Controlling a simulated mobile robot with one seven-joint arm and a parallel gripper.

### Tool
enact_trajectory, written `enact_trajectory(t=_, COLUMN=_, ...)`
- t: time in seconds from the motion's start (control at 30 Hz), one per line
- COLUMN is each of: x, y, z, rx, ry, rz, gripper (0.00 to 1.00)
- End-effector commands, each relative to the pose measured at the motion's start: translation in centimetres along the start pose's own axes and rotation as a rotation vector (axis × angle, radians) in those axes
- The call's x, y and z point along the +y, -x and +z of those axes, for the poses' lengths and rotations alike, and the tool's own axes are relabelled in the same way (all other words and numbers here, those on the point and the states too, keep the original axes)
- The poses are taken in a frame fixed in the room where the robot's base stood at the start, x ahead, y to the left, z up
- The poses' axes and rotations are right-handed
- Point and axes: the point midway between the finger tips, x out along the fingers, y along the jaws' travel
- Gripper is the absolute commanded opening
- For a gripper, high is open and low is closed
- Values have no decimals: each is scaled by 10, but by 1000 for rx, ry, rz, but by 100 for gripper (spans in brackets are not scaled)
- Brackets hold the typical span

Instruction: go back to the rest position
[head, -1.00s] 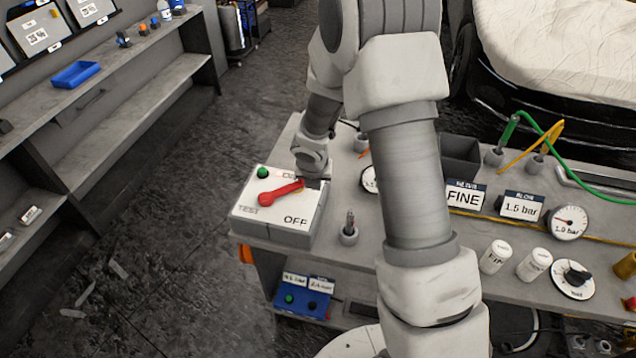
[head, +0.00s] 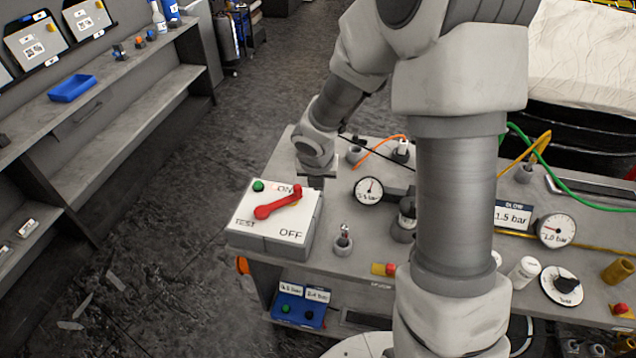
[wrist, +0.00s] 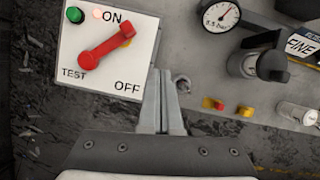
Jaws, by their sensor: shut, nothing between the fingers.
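My gripper (head: 316,183) hangs beside the back right corner of the white-topped switch box (head: 243,232), at the left end of the bench. In the wrist view its two fingers (wrist: 158,86) are together and empty, just right of the box and apart from the red lever (wrist: 105,46). The lever (head: 278,203) slants up and right from its pivot, its tip right of the ON mark. A green button (head: 258,186) sits at the box's upper left, and a small pinkish light (wrist: 97,14) shows beside ON. My arm hides the middle of the bench.
The bench (head: 372,238) also carries a gauge (head: 368,191), a metal peg in a holder (head: 343,240), a white bottle (head: 524,272) and a dial (head: 562,285). A shelf unit (head: 130,125) stands left. The floor between (head: 180,180) is clear apart from scraps.

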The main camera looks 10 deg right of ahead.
Motion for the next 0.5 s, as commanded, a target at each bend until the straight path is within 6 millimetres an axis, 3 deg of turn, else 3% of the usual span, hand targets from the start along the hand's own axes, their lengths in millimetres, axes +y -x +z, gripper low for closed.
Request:
enact_trajectory(t=0.3, x=-2, y=5, z=2, rx=-9, ry=-36, rz=-5, gripper=0)
enact_trajectory(t=0.37, x=-6, y=13, z=4, rx=-20, ry=-97, rz=-14, gripper=0)
enact_trajectory(t=0.5, x=-24, y=46, z=9, rx=-66, ry=-378, rz=-45, gripper=0)
